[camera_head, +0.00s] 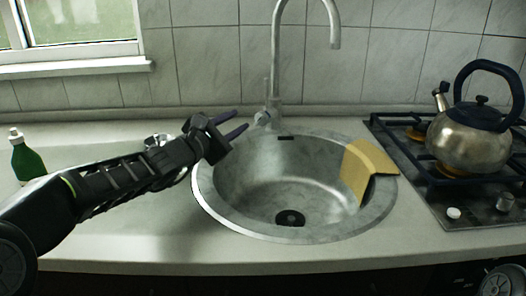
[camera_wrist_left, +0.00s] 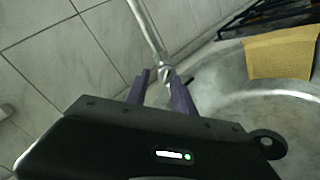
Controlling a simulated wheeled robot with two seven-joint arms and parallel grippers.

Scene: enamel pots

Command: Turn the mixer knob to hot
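The mixer (camera_head: 276,60) is a tall metal faucet with a curved spout, standing behind the sink. Its small metal knob (camera_head: 263,117) is at the base, on the left side. My left gripper (camera_head: 242,120) reaches in from the left with its two dark fingers apart, pointing at the knob and just left of it. In the left wrist view the knob (camera_wrist_left: 166,75) shows by the fingertips of the left gripper (camera_wrist_left: 157,70), with the mixer pipe (camera_wrist_left: 149,28) rising behind. Whether a finger touches the knob I cannot tell. My right gripper is out of view.
The round metal sink (camera_head: 230,229) lies below, with a yellow cloth (camera_head: 366,168) over its right rim. A kettle (camera_head: 470,138) stands on the stove (camera_head: 420,178) at right. A green bottle (camera_head: 27,160) stands at far left. Tiled wall is close behind the mixer.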

